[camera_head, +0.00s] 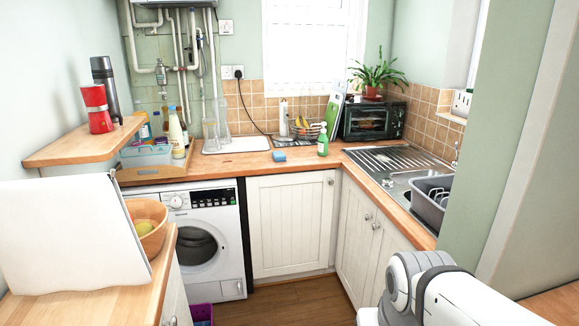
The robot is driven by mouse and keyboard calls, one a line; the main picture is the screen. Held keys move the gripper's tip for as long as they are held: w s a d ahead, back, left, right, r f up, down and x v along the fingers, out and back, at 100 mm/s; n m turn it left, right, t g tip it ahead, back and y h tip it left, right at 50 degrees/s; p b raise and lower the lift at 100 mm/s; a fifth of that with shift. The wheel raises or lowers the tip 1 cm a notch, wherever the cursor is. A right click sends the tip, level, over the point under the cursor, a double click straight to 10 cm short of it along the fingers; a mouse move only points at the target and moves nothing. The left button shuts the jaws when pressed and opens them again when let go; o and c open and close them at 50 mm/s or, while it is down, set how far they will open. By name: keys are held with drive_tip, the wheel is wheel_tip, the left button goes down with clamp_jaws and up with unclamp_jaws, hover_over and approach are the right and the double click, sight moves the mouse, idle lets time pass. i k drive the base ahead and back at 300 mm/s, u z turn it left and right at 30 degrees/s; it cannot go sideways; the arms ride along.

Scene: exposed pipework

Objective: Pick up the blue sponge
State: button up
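The blue sponge (279,156) is a small blue block lying on the wooden worktop (240,163), near its front edge above the white cupboard. A green bottle (322,140) stands to its right, apart from it. My white and grey arm shows at the bottom right, well in front of the worktop and far from the sponge. My gripper is not visible in this view, so its opening cannot be seen.
A white tray (237,145) lies left of the sponge. A fruit basket (305,130) and a toaster oven (373,121) stand behind and to the right. A sink (405,177) is at right. A green wall edge (490,120) stands at right.

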sight(279, 157)
drive_tip(key=u, duration=0.1)
drive_tip(key=i, duration=1.55)
drive_tip(key=u, duration=0.2)
drive_tip(key=i, duration=2)
drive_tip(key=u, duration=0.15)
